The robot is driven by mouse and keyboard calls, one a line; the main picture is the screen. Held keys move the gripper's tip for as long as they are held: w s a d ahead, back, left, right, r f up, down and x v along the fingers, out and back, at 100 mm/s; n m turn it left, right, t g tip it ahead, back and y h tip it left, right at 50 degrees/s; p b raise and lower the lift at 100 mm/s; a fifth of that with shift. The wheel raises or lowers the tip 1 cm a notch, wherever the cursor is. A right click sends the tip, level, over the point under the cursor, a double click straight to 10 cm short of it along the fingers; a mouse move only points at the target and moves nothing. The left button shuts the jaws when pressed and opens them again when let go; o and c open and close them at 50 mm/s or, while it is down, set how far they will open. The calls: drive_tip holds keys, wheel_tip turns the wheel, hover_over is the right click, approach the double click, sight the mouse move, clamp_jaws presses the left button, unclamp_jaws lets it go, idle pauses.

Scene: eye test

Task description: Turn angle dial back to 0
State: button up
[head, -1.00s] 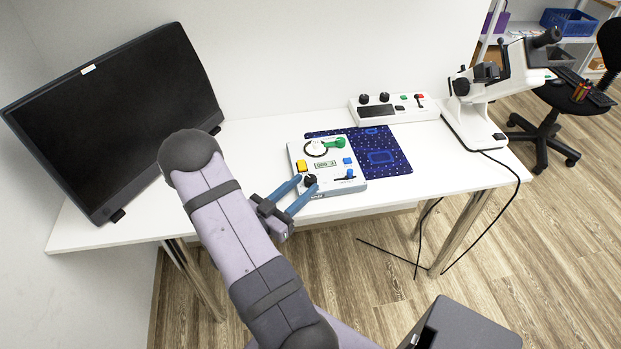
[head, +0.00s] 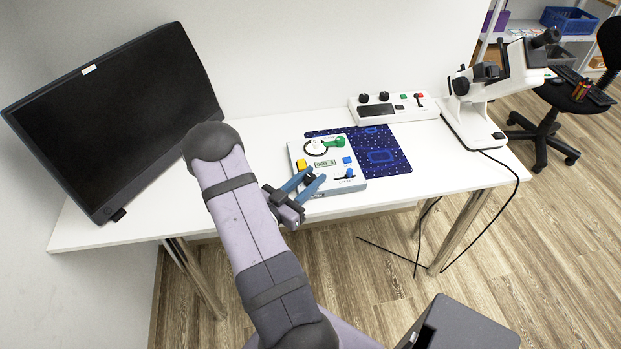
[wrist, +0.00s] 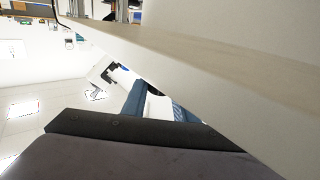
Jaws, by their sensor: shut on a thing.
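A white control box (head: 350,184) sits near the table's front edge in the head view. It carries a white round dial (head: 315,148) with a green handle (head: 335,142), a small display (head: 325,163) and a black knob (head: 308,180) at its front left. Which of these is the angle dial is not clear. My gripper (head: 314,176), with blue fingers, reaches in from the left and is shut on the black knob, which is mostly hidden between them. The wrist view shows the fingers (wrist: 158,106) from behind; the knob cannot be made out there.
The box stands partly on a dark blue patterned mat (head: 395,160). A yellow button (head: 302,165) and a blue-handled control (head: 346,174) are close to the fingers. A monitor (head: 115,120) stands left, a second panel (head: 390,112) behind, a white microscope-like device (head: 475,115) right.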

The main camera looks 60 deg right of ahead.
drive_tip(key=shift+n+t, duration=0.4)
drive_tip(key=shift+t, duration=0.1)
drive_tip(key=shift+s+n+t, duration=0.1)
drive_tip(key=shift+n+t, duration=1)
drive_tip(key=shift+t, duration=0.6)
drive_tip(key=n+t+y, duration=0.1)
drive_tip(key=n+t, duration=0.1)
drive_tip(key=n+t+y+b, duration=0.1)
drive_tip(key=t, duration=0.2)
drive_tip(key=shift+s+d+n+t, duration=0.1)
drive_tip(key=shift+n+t, duration=0.2)
drive_tip(key=shift+n, duration=0.1)
drive_tip(key=n+t+y+b, duration=0.1)
drive_tip(key=n+t+y, duration=0.1)
drive_tip(key=n+t, duration=0.1)
drive_tip(key=shift+t+y, duration=0.4)
drive_tip(key=shift+n+t+y, duration=0.9)
drive_tip(key=shift+y, duration=0.2)
drive_tip(key=shift+w+y, duration=0.2)
drive_tip(key=shift+y, duration=0.1)
drive_tip(key=o, duration=0.8)
